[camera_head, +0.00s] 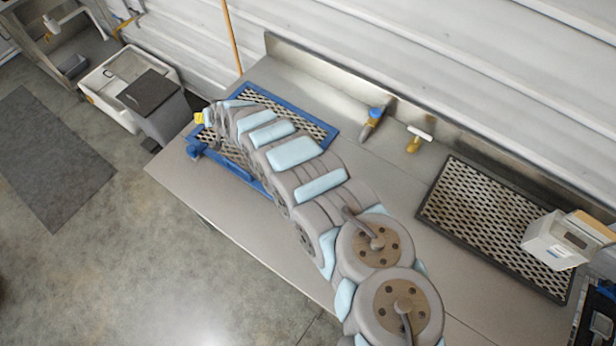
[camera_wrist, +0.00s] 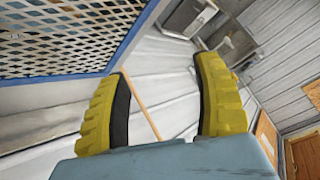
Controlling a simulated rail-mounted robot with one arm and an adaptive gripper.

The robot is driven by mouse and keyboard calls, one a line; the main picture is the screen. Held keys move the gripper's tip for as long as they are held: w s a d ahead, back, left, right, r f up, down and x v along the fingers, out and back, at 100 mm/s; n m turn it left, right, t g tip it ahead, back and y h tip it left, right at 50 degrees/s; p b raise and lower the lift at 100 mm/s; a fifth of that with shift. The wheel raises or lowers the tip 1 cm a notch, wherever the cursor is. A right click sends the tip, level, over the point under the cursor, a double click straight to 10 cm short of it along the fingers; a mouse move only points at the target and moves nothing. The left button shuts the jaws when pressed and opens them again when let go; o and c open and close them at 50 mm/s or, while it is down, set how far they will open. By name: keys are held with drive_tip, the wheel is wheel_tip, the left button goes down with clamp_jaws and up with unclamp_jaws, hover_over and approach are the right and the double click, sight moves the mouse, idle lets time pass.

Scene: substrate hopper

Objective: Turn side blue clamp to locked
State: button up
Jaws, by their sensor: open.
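A blue clamp-like part (camera_head: 195,148) sits at the front left corner of a blue-framed mesh screen (camera_head: 324,131) on the metal bench. Its lock position is too small to tell. My gripper (camera_head: 199,118) shows as a yellow tip beyond the screen's left end, a little above the blue part in the picture. In the wrist view my gripper (camera_wrist: 158,66) has its two yellow fingers apart with nothing between them. The screen's blue edge (camera_wrist: 124,45) runs to the left of the fingers there. The blue part is not visible in the wrist view. My arm hides much of the screen.
A blue-topped fitting (camera_head: 374,118) and a brass tap (camera_head: 418,136) stand near the back wall. A dark-framed mesh tray (camera_head: 459,213) lies right, with a white box (camera_head: 556,242) on it. A grey bin (camera_head: 163,114) and white sink (camera_head: 105,94) stand left of the bench.

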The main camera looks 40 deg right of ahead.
drive_tip(key=s+d+m+g+b, duration=0.1)
drive_tip(key=s+d+g, duration=0.5)
drive_tip(key=s, duration=0.9)
drive_tip(key=s+d+g+b, duration=0.1)
drive_tip(key=s+d+g, duration=0.2)
drive_tip(key=s+d, duration=0.75)
drive_tip(key=shift+s+a+f, duration=0.55)
drive_tip(key=shift+a+f, duration=0.05)
drive_tip(key=shift+f, duration=2.2)
drive_tip(key=shift+s+a+f, duration=0.6)
drive_tip(key=shift+f, duration=2.25)
drive_tip(key=shift+s+a+f, duration=0.55)
drive_tip(key=shift+a+f, duration=0.05)
drive_tip(key=shift+f, duration=2.2)
drive_tip(key=shift+s+f, duration=0.15)
drive_tip(key=shift+f, duration=0.35)
clamp_jaws()
